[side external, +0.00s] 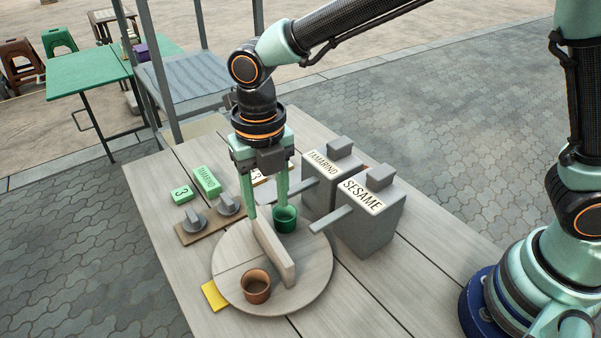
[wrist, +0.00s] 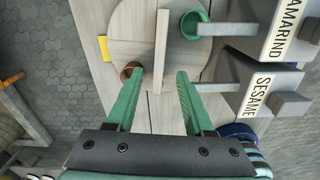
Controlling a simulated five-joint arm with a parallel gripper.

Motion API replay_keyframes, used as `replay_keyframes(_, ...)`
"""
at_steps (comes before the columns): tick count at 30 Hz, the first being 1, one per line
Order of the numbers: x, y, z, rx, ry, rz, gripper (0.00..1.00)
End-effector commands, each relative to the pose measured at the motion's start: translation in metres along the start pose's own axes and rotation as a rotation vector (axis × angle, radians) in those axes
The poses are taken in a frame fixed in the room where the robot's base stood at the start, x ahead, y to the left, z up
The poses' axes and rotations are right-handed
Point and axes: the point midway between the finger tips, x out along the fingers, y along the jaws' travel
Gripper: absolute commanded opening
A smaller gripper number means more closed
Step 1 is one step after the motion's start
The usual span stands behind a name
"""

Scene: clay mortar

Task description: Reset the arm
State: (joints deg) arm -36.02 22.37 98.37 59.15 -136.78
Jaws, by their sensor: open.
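My gripper (side external: 265,208) points down over the round wooden board (side external: 318,262), with its two green fingers apart and nothing held between them. In the wrist view its fingers (wrist: 160,72) show on either side of an upright wooden divider (wrist: 161,40) that crosses the board. The divider also shows in the side view (side external: 275,252); I cannot tell how far above it the fingertips are. A green cup (side external: 285,220) stands on the far side of the board, close to one finger. A brown cup (side external: 256,287) stands on the near side, across the divider.
Grey dispensers labelled TAMARIND (side external: 319,190) and SESAME (side external: 368,222) stand right of the board, handles reaching toward it. Two knobs (side external: 228,204), green number and label blocks (side external: 207,181) and a yellow piece (side external: 214,295) lie left. The table's front right is clear.

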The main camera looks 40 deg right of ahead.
Motion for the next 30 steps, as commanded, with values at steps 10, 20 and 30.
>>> replay_keyframes(10, -0.053, -0.072, 0.017, 0.725, -0.075, 0.106, 0.53)
replay_keyframes(20, -0.094, -0.165, 0.007, 1.709, -0.104, 0.308, 0.53)
replay_keyframes(30, -0.107, -0.240, -0.021, 2.622, -0.027, 0.603, 0.53)
